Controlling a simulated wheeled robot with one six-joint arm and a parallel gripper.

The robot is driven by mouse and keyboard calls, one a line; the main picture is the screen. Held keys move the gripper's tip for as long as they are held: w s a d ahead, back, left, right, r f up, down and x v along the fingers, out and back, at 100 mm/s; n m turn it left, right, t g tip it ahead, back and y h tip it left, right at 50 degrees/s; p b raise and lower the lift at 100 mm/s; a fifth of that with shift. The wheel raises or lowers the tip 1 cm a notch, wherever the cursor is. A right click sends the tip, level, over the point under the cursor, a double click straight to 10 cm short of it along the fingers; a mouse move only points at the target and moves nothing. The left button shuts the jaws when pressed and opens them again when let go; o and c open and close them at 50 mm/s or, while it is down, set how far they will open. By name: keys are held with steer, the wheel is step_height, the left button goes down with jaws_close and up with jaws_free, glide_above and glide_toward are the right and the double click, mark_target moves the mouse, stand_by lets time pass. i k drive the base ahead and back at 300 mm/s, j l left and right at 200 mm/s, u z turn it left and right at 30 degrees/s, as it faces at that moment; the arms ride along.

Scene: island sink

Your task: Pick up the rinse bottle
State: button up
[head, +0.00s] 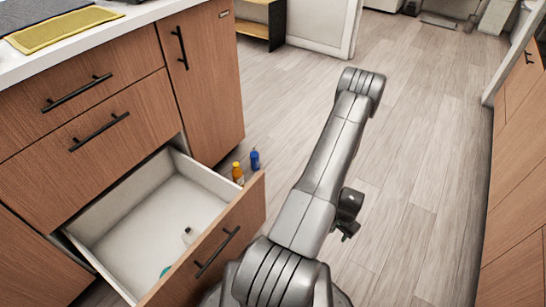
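Several small items could be the rinse bottle, and I cannot tell which it is. A yellow-orange bottle (238,174) and a blue bottle (254,160) stand upright side by side, just beyond the far corner of the open drawer. A small pale bottle (189,236) is inside the open drawer (128,207), near its front panel. A teal item (166,271), partly hidden by the front panel, is also in the drawer. My gripper (347,231) seems to be the dark part right of my arm, away from the bottles and mostly hidden; its fingers are unclear.
The wooden cabinet (97,131) with dark handles fills the left, with a white countertop (105,39) and a yellow cloth (60,30). The pulled-out drawer juts into the floor space. More cabinets (520,190) line the right edge. The wooden floor (420,130) between is clear.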

mark_target(254, 155)
steer(key=i+l+z, duration=0.6)
steer(key=i+z, duration=0.3)
steer(key=i+u, duration=0.35)
steer(key=i+l+u, duration=0.2)
steer(key=u, duration=0.2)
steer(key=i+u, duration=0.15)
steer(key=u, duration=0.3)
steer(key=i+u, duration=0.1)
steer(key=u, duration=0.4)
steer(key=i+l+u, duration=0.1)
steer(key=u, duration=0.35)
steer(key=i+l+u, duration=0.1)
steer(key=l+u, duration=0.15)
steer(key=u, duration=0.2)
steer(key=i+l+u, duration=0.1)
steer(key=u, duration=0.35)
steer(key=i+l+u, duration=0.1)
steer(key=u, duration=0.3)
steer(key=l+u, duration=0.2)
steer(key=u, duration=0.25)
steer(key=i, duration=0.05)
